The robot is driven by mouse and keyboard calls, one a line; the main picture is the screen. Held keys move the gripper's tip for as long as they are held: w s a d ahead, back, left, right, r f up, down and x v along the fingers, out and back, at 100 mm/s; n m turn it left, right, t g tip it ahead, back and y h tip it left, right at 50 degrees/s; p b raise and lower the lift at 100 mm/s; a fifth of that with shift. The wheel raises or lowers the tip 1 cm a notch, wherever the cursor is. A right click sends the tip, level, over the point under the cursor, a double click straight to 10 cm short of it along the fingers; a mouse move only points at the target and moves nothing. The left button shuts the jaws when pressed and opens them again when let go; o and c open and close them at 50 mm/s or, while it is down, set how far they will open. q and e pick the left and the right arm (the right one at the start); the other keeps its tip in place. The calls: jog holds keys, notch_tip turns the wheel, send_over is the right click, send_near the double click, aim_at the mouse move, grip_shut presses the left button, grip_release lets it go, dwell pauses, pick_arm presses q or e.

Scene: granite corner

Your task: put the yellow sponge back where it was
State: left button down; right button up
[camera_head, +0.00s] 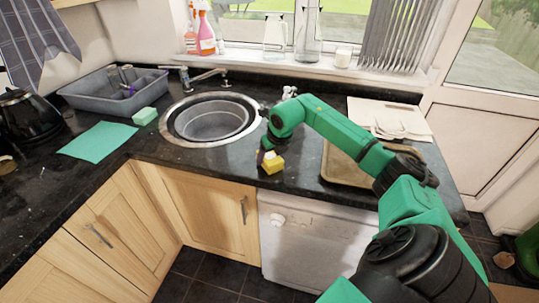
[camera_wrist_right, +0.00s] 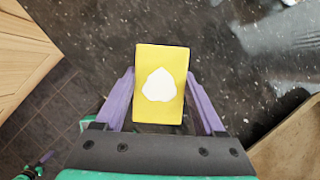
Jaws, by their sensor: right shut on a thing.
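The yellow sponge (camera_head: 272,163) is a small block at the counter's front edge, right of the sink in the head view. In the right wrist view the yellow sponge (camera_wrist_right: 160,104) has a white patch on its upper face. My right gripper (camera_wrist_right: 160,102) is shut on it, with one purple finger on each side. In the head view my right gripper (camera_head: 267,156) reaches down to the sponge from the right arm. I cannot tell whether the sponge touches the counter.
The round sink (camera_head: 212,119) lies left of the sponge. A green sponge (camera_head: 145,116), a green cloth (camera_head: 98,141) and a grey basin (camera_head: 88,95) are further left. A wooden board (camera_head: 340,167) lies right of the gripper. The dark counter (camera_head: 233,157) between sink and sponge is clear.

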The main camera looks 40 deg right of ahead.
jog(key=shift+f, duration=0.1)
jog(key=o, duration=1.2)
jog(key=shift+c, duration=0.2)
jog(key=shift+r, duration=0.45)
jog(key=b+v, duration=0.2)
jog(key=v, duration=0.9)
jog(key=shift+r, duration=0.2)
